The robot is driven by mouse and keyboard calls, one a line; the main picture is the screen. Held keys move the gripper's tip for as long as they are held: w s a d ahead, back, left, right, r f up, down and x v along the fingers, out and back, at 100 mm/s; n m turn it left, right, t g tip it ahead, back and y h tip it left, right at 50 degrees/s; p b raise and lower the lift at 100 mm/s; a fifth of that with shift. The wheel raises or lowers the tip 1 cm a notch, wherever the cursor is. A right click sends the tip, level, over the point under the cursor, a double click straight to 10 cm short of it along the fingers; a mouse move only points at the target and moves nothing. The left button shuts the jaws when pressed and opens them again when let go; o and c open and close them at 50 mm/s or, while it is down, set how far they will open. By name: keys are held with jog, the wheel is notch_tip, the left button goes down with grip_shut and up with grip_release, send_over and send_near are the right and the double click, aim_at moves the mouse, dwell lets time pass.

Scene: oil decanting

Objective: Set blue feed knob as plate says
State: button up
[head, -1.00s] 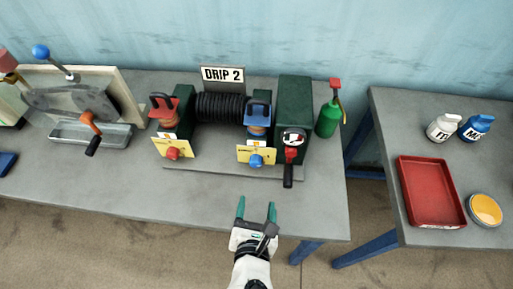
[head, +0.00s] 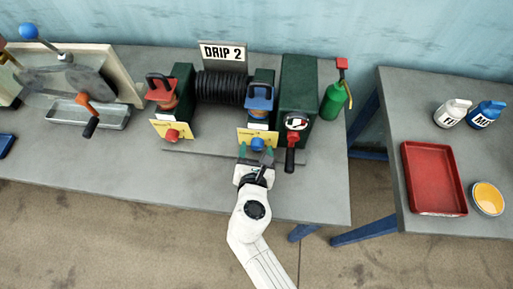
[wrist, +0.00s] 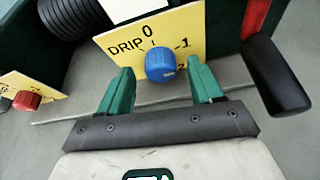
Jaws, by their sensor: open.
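The blue feed knob (head: 257,144) sits on the front of a yellow dial plate (head: 245,135) on the green machine's right-hand unit. In the wrist view the blue knob (wrist: 160,64) is on the yellow plate (wrist: 188,28), marked DRIP, 0, 1 and a partly hidden 2. I cannot tell clearly where its pointer is set. A white plate (head: 222,53) behind the machine reads DRIP 2. My gripper (wrist: 160,82) is open, its green fingers either side of and just short of the blue knob, apart from it.
A black-handled red lever (wrist: 275,75) hangs close right of my gripper. A red knob (head: 172,135) on another yellow plate is at left. A green oil can (head: 333,102) stands right of the machine.

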jog(key=shift+w+f, duration=0.2)
jog(key=shift+w, duration=0.25)
jog(key=shift+c, duration=0.4)
jog(key=c, duration=1)
jog(key=shift+y, duration=0.3)
jog(key=m+y+b, duration=0.2)
jog(key=m+b, duration=0.1)
jog(key=shift+d+f+m+t, duration=0.15)
jog(key=shift+f+m+t, duration=0.15)
jog(key=m+y+b, duration=0.1)
jog(key=b, duration=0.1)
jog(key=m+b, duration=0.1)
jog(key=b, duration=0.1)
jog(key=shift+d+f+m+t+y, duration=0.1)
jog(key=shift+d+m+t+y, duration=0.05)
jog(key=shift+m+t+y, duration=0.2)
jog(key=shift+m+b, duration=0.65)
jog(key=shift+y, duration=0.25)
